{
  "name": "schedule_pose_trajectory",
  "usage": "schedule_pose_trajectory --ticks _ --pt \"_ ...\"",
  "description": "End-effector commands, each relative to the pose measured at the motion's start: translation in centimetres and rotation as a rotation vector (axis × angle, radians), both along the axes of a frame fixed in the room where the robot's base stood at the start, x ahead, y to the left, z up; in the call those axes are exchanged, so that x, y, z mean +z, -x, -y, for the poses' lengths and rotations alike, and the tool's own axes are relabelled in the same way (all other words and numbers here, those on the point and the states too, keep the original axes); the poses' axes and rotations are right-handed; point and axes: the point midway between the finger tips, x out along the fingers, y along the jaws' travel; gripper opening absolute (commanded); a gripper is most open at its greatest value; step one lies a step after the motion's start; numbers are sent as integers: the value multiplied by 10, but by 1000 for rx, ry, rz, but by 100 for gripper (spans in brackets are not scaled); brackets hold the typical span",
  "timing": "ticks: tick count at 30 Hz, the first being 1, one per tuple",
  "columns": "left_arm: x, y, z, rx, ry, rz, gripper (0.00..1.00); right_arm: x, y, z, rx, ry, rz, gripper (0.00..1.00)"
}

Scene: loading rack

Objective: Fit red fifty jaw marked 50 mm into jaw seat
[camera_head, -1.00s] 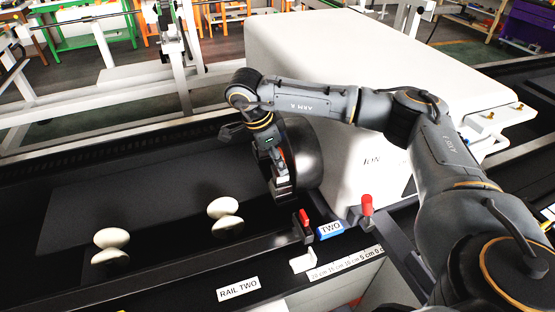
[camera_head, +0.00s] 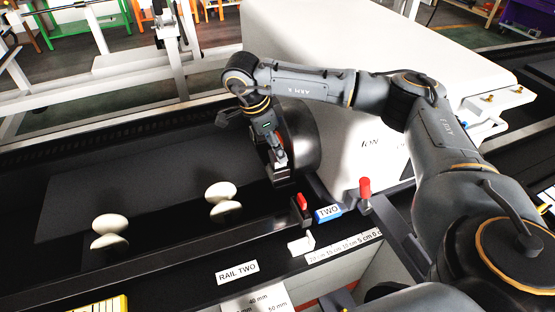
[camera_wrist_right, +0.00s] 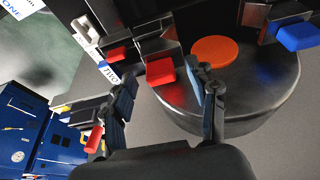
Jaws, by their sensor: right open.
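In the right wrist view a dark block with a red face (camera_wrist_right: 160,71) lies between and beyond the fingertips of my right gripper (camera_wrist_right: 165,78); I cannot read a 50 mm mark on it. The gripper is open, with its fingers spread apart and nothing held. The block is at the edge of a round dark drum (camera_wrist_right: 255,85) bearing an orange disc (camera_wrist_right: 213,51). A blue-faced block (camera_wrist_right: 298,37) is across the drum. In the head view my right gripper (camera_head: 277,165) points down beside the drum (camera_head: 304,135). My left gripper is not in view.
A red-topped lever (camera_head: 302,202) and a red knob (camera_head: 365,187) stand near the blue TWO label (camera_head: 328,213). A white block (camera_head: 301,244) sits by a centimetre scale. A RAIL TWO label (camera_head: 237,272) is in front.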

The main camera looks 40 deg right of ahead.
Motion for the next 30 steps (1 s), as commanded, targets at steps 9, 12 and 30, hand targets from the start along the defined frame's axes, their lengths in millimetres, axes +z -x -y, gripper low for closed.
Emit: schedule_pose_trajectory --ticks 9,12,30 --pt "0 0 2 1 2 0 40 49 -5 -16 3 -3 6 58" --pt "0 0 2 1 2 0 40 70 -7 -22 1 -1 5 58" --pt "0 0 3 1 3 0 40 114 -9 -35 0 0 2 58"
